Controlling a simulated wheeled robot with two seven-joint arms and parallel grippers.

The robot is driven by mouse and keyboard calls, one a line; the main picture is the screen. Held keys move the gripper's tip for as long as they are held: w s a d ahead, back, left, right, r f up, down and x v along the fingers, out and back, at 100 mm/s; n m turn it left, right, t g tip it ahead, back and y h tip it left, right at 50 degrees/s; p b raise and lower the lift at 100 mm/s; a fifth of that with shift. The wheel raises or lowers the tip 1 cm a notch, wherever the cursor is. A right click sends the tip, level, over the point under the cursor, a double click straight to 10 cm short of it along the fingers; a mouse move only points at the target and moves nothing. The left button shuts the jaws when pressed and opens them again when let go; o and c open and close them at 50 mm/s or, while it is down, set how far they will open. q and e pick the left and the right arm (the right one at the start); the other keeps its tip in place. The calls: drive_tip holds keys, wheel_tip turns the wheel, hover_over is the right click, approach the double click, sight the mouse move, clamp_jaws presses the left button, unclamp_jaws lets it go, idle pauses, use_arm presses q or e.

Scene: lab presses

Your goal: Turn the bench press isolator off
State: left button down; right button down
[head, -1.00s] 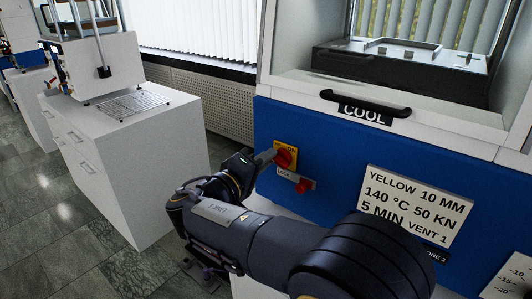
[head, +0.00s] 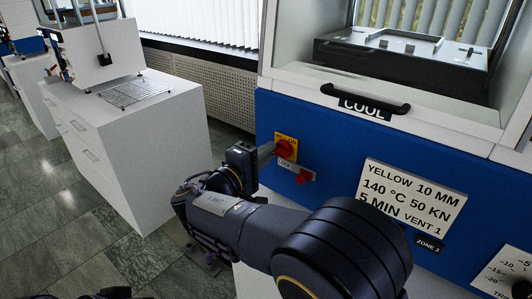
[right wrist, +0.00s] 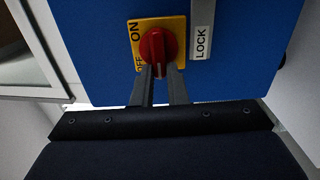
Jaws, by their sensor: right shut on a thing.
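The bench press isolator is a red rotary knob (head: 286,149) on a yellow plate (head: 279,137) on the blue front panel. In the right wrist view the red knob (right wrist: 156,44) sits on the plate marked ON and OFF (right wrist: 132,30). Its handle points down in that picture, between my fingertips. My right gripper (right wrist: 161,74) is shut on the handle, one finger on each side. In the head view my right gripper (head: 270,151) reaches the knob from the left. Its fingers partly hide the plate's OFF side.
A LOCK label (head: 287,165) with a red piece (head: 303,178) sits just below the knob. A black handle (head: 365,99) marked COOL juts out above. A white sign (head: 411,197) is on the panel to the right. A white cabinet (head: 150,150) stands at left, with open floor before it.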

drive_tip(key=shift+f, duration=0.1)
drive_tip(key=c, duration=1.4)
unclamp_jaws()
drive_tip(key=shift+c, duration=0.2)
drive_tip(key=v, duration=0.8)
